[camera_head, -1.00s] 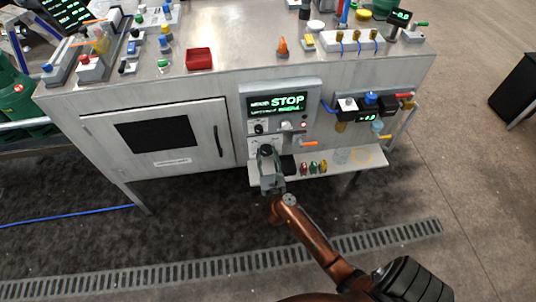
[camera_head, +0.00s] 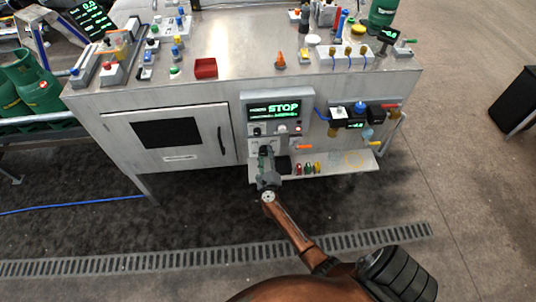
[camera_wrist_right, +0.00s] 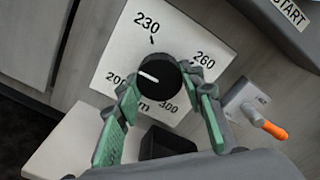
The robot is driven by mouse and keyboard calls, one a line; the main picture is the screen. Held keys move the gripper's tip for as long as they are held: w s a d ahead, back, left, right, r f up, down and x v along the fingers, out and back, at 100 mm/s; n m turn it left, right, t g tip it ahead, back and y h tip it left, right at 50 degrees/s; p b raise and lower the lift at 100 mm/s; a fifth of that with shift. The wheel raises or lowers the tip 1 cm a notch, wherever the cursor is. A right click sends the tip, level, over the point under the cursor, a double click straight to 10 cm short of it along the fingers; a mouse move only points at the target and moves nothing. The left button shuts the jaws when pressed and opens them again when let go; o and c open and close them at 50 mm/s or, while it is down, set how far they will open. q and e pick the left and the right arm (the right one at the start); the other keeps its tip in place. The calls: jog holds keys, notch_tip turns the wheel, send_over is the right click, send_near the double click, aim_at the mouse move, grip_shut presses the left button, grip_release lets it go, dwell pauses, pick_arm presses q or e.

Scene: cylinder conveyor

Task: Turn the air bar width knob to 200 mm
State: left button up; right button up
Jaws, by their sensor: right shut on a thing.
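The air bar width knob (camera_wrist_right: 158,84) is a round black knob with a white pointer line, on a white plate (camera_wrist_right: 121,50) marked 200, 230, 260 and 300. Its pointer faces left and slightly up in the right wrist view, close to the 200 mark (camera_wrist_right: 117,79). My right gripper (camera_wrist_right: 162,90) has green-padded fingers, one on each side of the knob, and is shut on it. In the head view my right gripper (camera_head: 265,153) is at the lower left of the control panel (camera_head: 277,112) and hides the knob. My left gripper is not in view.
The panel display (camera_head: 275,109) reads STOP. An orange-tipped lever (camera_wrist_right: 262,124) is right of the knob plate. A shelf (camera_head: 345,163) below holds several small coloured items. A cabinet door (camera_head: 168,134) is to the left. The floor in front is clear.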

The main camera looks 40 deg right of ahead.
jog(key=n+p, duration=0.3)
jog(key=n, duration=0.3)
jog(key=shift+a+r, duration=0.1)
jog(key=shift+a, duration=0.05)
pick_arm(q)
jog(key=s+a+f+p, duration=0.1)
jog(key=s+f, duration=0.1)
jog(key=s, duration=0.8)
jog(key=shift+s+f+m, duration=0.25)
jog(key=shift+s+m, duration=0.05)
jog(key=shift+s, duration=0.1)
pick_arm(e)
jog(key=shift+n, duration=1.4)
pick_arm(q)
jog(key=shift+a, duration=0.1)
pick_arm(e)
jog(key=o, duration=1.2)
jog(key=shift+c, duration=0.2)
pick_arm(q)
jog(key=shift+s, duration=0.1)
pick_arm(e)
jog(key=shift+s, duration=0.15)
jog(key=v, duration=0.7)
